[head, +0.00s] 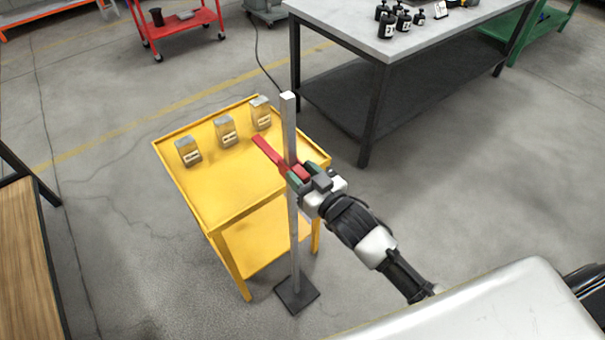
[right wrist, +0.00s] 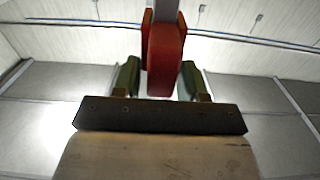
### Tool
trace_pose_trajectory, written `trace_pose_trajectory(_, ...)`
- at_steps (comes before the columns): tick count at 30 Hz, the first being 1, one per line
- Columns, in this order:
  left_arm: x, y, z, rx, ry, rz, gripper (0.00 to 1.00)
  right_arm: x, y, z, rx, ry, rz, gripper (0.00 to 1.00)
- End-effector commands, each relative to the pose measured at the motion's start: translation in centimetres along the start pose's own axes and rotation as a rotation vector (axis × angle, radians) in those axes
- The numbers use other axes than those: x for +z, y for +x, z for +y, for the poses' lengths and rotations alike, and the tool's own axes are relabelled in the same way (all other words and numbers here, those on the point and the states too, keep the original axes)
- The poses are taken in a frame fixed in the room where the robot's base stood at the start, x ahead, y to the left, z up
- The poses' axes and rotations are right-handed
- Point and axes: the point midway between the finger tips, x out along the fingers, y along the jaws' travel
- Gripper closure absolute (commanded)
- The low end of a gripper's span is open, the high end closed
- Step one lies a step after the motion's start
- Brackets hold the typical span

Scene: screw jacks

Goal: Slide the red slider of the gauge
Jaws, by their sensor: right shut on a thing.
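The gauge is a tall grey square post (head: 292,215) standing upright on a dark square base (head: 297,294) on the floor, in front of the yellow cart. The red slider (head: 267,152) sits around the post near its upper part, with a long red pointer reaching up-left over the cart. My right gripper (head: 297,174) is at the slider's near side, shut on its red block. In the right wrist view the red slider (right wrist: 165,55) shows between the two green fingertips (right wrist: 160,82). My left gripper is not in view.
The yellow cart (head: 215,220) carries three small grey jacks (head: 225,131) with labels. A grey-topped workbench (head: 350,25) with several black jacks stands at the back right. A red cart (head: 178,22) is at the back left. Open floor lies around the gauge's base.

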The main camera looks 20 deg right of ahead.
Motion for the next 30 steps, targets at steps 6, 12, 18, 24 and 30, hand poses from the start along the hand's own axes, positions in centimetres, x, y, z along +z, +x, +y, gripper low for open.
trace_pose_trajectory(6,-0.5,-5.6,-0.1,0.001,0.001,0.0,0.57,-6.2,0.1,0.1,0.001,0.0,0.004,1.0)
trace_pose_trajectory(12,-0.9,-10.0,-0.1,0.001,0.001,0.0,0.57,-11.2,0.0,0.1,0.001,-0.002,0.006,1.0)
trace_pose_trajectory(18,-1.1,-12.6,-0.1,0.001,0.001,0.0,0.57,-14.3,0.0,0.1,0.001,0.0,0.006,1.0)
trace_pose_trajectory(24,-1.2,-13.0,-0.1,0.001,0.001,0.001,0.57,-14.9,0.0,0.1,0.0,0.0,0.008,1.0)
trace_pose_trajectory(30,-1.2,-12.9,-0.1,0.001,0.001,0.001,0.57,-14.8,0.1,0.1,0.0,-0.001,0.009,1.0)
